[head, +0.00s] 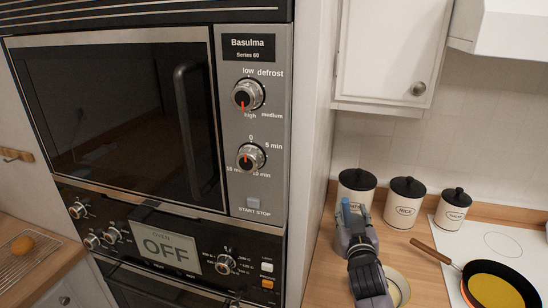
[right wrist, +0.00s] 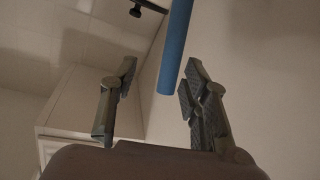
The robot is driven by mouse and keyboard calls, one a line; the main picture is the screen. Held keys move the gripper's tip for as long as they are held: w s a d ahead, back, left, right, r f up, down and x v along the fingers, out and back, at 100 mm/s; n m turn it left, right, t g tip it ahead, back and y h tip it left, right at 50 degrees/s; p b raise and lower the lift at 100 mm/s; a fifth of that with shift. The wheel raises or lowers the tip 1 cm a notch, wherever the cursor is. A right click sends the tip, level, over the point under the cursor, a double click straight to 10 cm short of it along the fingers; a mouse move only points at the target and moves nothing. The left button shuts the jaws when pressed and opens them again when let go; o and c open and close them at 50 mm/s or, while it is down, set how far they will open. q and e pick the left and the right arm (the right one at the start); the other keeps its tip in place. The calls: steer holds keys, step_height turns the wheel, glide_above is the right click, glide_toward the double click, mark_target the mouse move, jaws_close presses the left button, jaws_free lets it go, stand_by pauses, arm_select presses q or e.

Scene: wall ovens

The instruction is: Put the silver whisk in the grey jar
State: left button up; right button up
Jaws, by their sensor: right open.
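My right gripper (head: 348,212) is over the wooden counter, in front of the lidded canisters. In the right wrist view its two fingers (right wrist: 161,82) are spread apart. A blue rod (right wrist: 176,48) shows between them, closer to the right finger. A bit of blue (head: 345,203) also shows at the gripper in the head view. I cannot tell whether this is the whisk's handle. No silver whisk can be made out. A round pale rim (head: 403,286) shows partly behind my right arm; I cannot tell whether it is the grey jar. My left gripper is not in view.
Three pale canisters with black lids, one marked RICE (head: 405,205), stand along the back. A pan (head: 494,285) with yellow contents sits on the white hob (head: 440,243). The wall ovens (head: 130,130) stand left, and a white cupboard (head: 385,50) hangs above.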

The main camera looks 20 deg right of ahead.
steer(key=s+a+f+n+g+y, duration=0.1)
steer(key=s+a+f+g+y, duration=0.35)
steer(key=s+f, duration=0.8)
steer(key=s+a+f+n+g+y, duration=0.1)
steer(key=s+a+f+g, duration=0.2)
steer(key=s, duration=0.5)
steer(key=s+a+f+n+g, duration=0.1)
steer(key=s+a+f+g, duration=0.15)
steer(key=s+a, duration=0.35)
steer(key=s+a+f+n+g+y, duration=0.1)
steer(key=s+a+f+g, duration=0.15)
steer(key=s, duration=0.65)
step_height(320, 180, down, 29)
steer(key=s+g+b, duration=0.2)
steer(key=b, duration=0.2)
arm_select(q)
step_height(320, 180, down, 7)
steer(key=b, duration=0.2)
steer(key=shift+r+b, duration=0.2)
steer(key=shift+b, duration=0.1)
arm_select(e)
steer(key=s+d+f, duration=0.3)
steer(key=s+f, duration=1.3)
steer(key=f, duration=0.2)
steer(key=shift+g, duration=0.45)
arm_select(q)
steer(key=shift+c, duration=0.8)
arm_select(e)
steer(key=shift+s+f, duration=0.1)
steer(key=shift+c, duration=1)
